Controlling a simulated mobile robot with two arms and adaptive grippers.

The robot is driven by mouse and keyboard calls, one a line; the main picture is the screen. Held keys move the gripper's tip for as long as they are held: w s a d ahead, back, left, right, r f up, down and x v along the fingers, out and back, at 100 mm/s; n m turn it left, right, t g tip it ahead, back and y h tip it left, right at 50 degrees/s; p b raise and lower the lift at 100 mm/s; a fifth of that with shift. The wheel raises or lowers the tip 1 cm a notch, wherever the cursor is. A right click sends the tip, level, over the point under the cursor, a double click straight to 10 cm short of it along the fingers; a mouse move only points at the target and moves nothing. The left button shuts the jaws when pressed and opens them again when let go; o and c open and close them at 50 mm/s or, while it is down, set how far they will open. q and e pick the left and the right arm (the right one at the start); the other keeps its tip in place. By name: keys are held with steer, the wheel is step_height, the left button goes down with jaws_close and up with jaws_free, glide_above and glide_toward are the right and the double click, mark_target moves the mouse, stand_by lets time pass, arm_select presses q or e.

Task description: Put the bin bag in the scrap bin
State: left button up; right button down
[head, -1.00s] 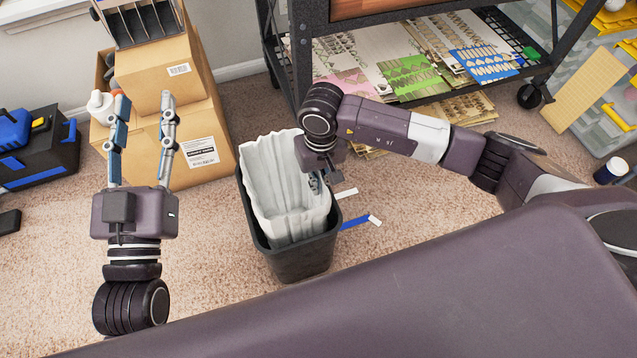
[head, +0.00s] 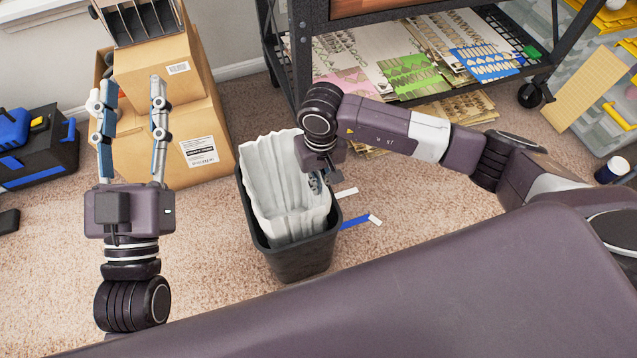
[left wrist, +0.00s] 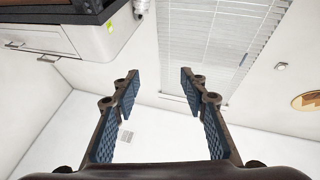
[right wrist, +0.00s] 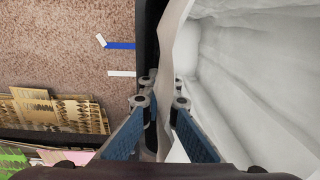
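The white bin bag (head: 287,182) stands open inside the black scrap bin (head: 300,262), its pleated sides rising above the rim. My right gripper (head: 318,182) reaches down at the bin's right side. In the right wrist view its fingers (right wrist: 163,100) are drawn close together with the edge of the bag (right wrist: 180,60) between them, beside the dark bin wall (right wrist: 148,40). My right fingertips are mostly hidden in the head view. My left gripper (head: 130,85) is open and empty, pointing up left of the bin; it shows wall and window blinds between its fingers (left wrist: 158,80).
Cardboard boxes (head: 205,125) stand behind my left gripper. A metal rack (head: 290,75) with sheets stands behind the bin. Paper strips (head: 358,222) lie on the carpet right of the bin. A blue and black toolbox (head: 38,150) is at far left.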

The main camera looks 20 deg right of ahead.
arm_select(q)
steer(key=shift+s+r+t, duration=0.4)
steer(key=shift+s+r, duration=0.05)
steer(key=shift+r, duration=0.2)
steer(key=shift+s+r+t, duration=0.4)
steer(key=shift+r, duration=0.25)
arm_select(e)
steer(key=shift+f, duration=0.25)
steer(key=c, duration=2.6)
jaws_free()
steer(key=shift+c, duration=0.2)
steer(key=shift+o, duration=1.1)
arm_select(q)
steer(key=shift+w, duration=0.1)
